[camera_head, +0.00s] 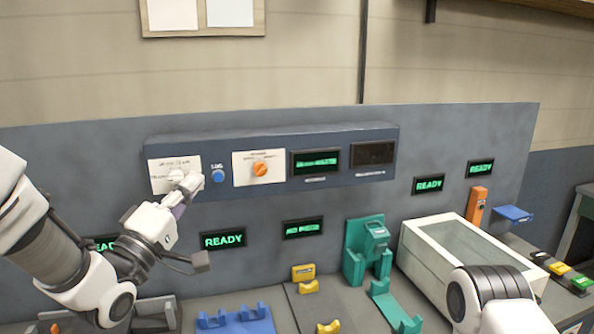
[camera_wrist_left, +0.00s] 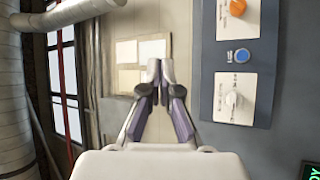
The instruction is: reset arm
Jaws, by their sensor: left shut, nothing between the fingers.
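My left gripper (camera_head: 185,190) is at the control panel (camera_head: 220,145), in front of the lower right part of the left white plate with its white knob (camera_head: 176,175). The gripper is shut and empty. In the left wrist view its fingertips (camera_wrist_left: 160,70) meet, with the panel to their right. The white knob also shows there (camera_wrist_left: 233,99), apart from the fingers. A blue button (camera_head: 218,176) is just right of the gripper in the head view. My right arm (camera_head: 490,300) enters at the lower right; its gripper is out of view.
An orange knob (camera_head: 260,169) sits right of the blue button. Several green READY displays (camera_head: 223,239) line the grey backboard. Below are a blue fixture (camera_head: 238,320), a green fixture (camera_head: 366,250) and a white box with a clear lid (camera_head: 470,250). Coloured buttons (camera_head: 560,269) are at the right.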

